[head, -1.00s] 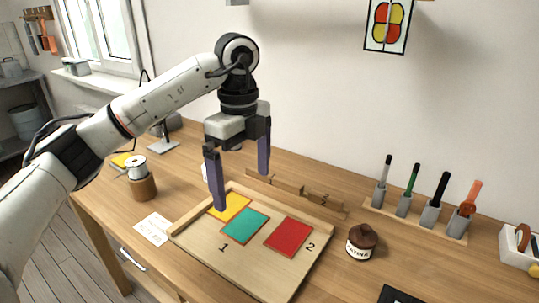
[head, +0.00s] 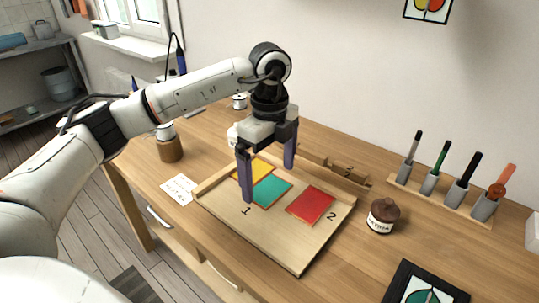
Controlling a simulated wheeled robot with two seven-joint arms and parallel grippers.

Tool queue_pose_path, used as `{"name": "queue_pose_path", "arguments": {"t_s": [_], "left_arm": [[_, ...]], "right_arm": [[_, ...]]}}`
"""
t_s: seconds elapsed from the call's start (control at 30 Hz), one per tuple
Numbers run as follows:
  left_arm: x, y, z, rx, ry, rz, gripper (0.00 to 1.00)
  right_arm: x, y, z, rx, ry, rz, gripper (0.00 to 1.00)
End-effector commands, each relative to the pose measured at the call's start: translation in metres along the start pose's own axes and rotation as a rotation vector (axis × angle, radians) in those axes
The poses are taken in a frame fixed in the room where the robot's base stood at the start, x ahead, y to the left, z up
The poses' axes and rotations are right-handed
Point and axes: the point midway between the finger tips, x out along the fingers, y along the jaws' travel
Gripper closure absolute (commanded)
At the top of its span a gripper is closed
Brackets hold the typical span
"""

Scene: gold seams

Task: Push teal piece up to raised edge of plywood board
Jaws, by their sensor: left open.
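The teal piece (head: 272,192) lies flat on the plywood board (head: 275,238), between the yellow piece (head: 263,168) behind it and the red piece (head: 311,205) to its right. The board's raised edge shows along its left side (head: 213,181) and back. My left gripper (head: 268,182) is open, pointing down over the teal and yellow pieces. Its near finger is at the teal piece's left corner and hides part of it; I cannot tell whether they touch. Its far finger is over the back of the board. My right gripper is not in view.
Wooden strips (head: 335,169) lie behind the board. A patina jar (head: 383,216) stands to its right, and a tool rack (head: 440,199) is farther right. A dark framed panel (head: 424,284) lies at the front right. A paper note (head: 180,189) lies left of the board.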

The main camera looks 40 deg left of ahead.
Motion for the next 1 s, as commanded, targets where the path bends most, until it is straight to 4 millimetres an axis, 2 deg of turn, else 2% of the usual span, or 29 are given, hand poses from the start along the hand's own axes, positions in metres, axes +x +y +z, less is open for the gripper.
{"name": "queue_pose_path", "arguments": {"t_s": [0.03,0.2,0.53,0.57,0.8,0.83,1.0], "left_arm": [[0.007,0.001,0.000,0.000,-0.001,0.003,0.00],[0.021,0.000,0.000,0.000,-0.001,0.001,0.00],[0.024,0.000,0.000,0.000,0.000,0.000,0.00],[0.024,0.000,0.000,0.000,-0.001,0.000,0.02],[0.024,0.000,0.000,0.000,-0.001,0.000,0.42],[0.024,0.000,0.000,0.000,-0.001,0.000,0.45],[0.023,-0.001,0.000,-0.001,0.000,0.000,0.45]], "right_arm": [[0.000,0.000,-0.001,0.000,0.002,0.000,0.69],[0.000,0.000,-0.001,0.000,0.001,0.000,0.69],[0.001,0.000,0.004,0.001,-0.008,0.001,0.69],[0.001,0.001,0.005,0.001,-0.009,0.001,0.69],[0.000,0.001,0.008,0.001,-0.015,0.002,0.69],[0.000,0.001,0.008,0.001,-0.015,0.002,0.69],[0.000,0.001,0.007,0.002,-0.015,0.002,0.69]]}}
